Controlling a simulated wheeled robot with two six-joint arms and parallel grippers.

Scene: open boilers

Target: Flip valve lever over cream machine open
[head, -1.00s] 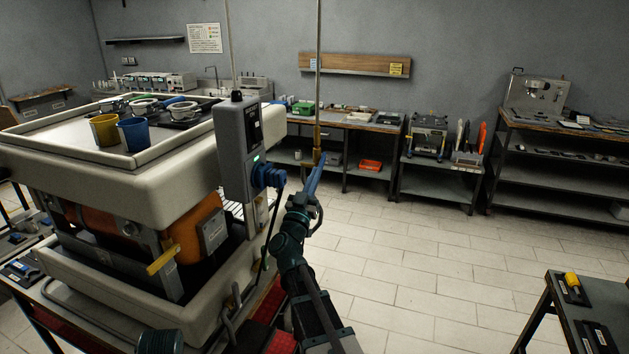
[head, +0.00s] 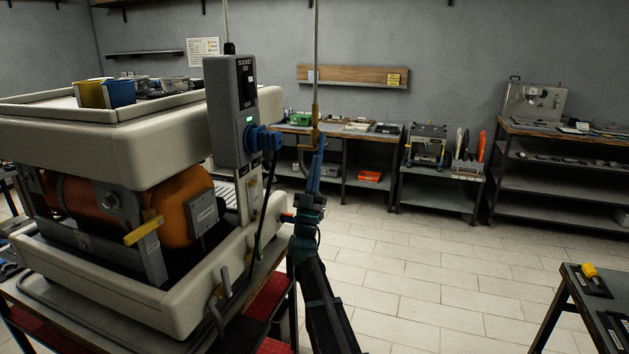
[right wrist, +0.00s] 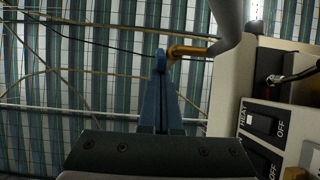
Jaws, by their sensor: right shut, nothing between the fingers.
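The cream machine (head: 110,135) stands at the left with an orange boiler (head: 185,205) inside. A grey pipe (head: 317,50) comes down from above, just right of the machine's socket box. A yellow-brass valve lever (head: 315,125) shows on its lower part; the lever also shows in the right wrist view (right wrist: 188,51), beside a grey curved pipe. My right gripper (head: 321,145) points upward, its blue fingers shut and empty. In the right wrist view, the fingertips (right wrist: 160,58) are right by the lever's end; contact cannot be told. My left gripper is out of view.
The grey socket box (head: 232,110) with a blue plug (head: 263,139) and hanging black cable is close left of my right arm. A switch panel (right wrist: 270,130) is right in the right wrist view. Open tiled floor (head: 400,275) lies to the right.

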